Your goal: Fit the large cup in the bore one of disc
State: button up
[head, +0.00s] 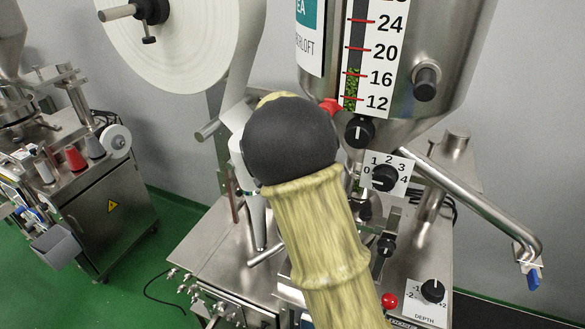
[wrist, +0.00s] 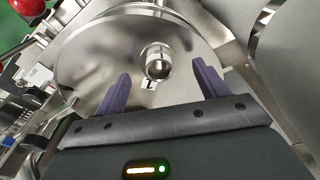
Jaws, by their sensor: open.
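In the wrist view, a small round shiny metal cup-like piece (wrist: 158,66) with a white tag marked "L" sits over a broad polished round metal plate, which looks like the disc (wrist: 85,62). I cannot tell whether the piece stands on the plate or in a bore. My gripper (wrist: 162,72) is open, its two dark purple fingers apart on either side of the piece, with nothing held. In the head view, my arm hides the gripper and the disc area.
The packing machine has a hopper (head: 450,50), a dial marked 0 to 4 (head: 385,178), a depth knob (head: 432,290), a red button (head: 389,300) and a slanted tube (head: 470,195). A paper roll (head: 190,45) hangs at upper left. Another machine (head: 100,215) stands left across green floor.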

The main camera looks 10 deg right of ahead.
notch_tip(320, 180, up, 16)
jog(key=s+a+b, duration=0.1)
jog(key=b, duration=0.2)
jog(key=shift+s+f, duration=0.15)
jog(key=shift+f, duration=0.1)
jog(key=shift+a+f, duration=0.1)
jog(key=shift+f, duration=0.05)
